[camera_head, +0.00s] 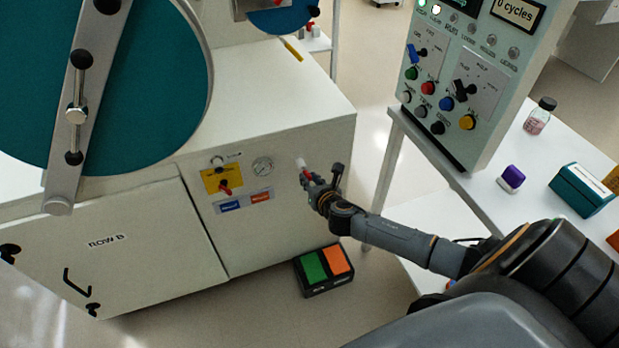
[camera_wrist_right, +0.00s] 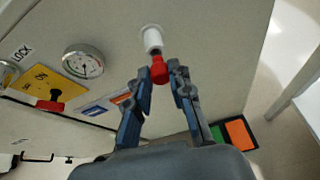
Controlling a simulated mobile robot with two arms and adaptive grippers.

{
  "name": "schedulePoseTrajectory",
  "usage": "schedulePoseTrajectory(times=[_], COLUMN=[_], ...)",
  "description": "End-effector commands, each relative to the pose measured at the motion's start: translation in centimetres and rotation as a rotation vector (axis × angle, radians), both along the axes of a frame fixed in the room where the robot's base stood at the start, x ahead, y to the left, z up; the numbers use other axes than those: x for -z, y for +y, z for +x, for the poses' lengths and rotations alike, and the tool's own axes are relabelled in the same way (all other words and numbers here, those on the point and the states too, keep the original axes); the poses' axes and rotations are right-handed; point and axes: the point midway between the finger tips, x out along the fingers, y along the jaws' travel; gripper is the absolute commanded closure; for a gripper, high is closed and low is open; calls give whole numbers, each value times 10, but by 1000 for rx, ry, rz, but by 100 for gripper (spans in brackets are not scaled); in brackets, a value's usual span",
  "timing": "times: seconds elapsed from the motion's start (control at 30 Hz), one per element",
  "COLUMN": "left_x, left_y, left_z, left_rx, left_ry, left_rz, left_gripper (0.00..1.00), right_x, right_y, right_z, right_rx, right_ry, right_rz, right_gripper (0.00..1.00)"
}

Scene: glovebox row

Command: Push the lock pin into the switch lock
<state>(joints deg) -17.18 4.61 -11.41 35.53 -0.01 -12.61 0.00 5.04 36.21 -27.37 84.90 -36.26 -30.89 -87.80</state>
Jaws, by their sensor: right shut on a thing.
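The lock pin's red head (camera_wrist_right: 159,68) sits between the fingertips of my right gripper (camera_wrist_right: 160,76), which is shut on it. A white cylinder (camera_wrist_right: 152,38) lies just beyond the red head, against the cabinet front; I cannot tell whether it is part of the pin or a holder. In the head view my right gripper (camera_head: 309,179) is at the right part of the cabinet front. The switch lock is a small round fitting (camera_head: 217,162) above a yellow plate (camera_head: 222,179) with a red switch handle (camera_head: 225,189), left of the gripper. My left gripper is out of view.
A round gauge (camera_head: 262,166) lies between the switch lock and my right gripper. Blue and orange labels (camera_head: 246,201) are below it. A pedal box (camera_head: 323,270) is on the floor. A control console (camera_head: 465,85) stands at the right.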

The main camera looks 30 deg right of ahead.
Motion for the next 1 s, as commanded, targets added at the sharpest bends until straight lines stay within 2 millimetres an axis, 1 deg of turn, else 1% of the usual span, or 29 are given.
schedulePoseTrajectory(times=[1.0], left_x=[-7], left_y=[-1], left_z=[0], left_rx=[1], left_ry=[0], left_rz=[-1], left_gripper=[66], right_x=[-1], right_y=[5], right_z=[-20], right_rx=[-1], right_ry=[-1], right_rz=[0], right_gripper=[100])
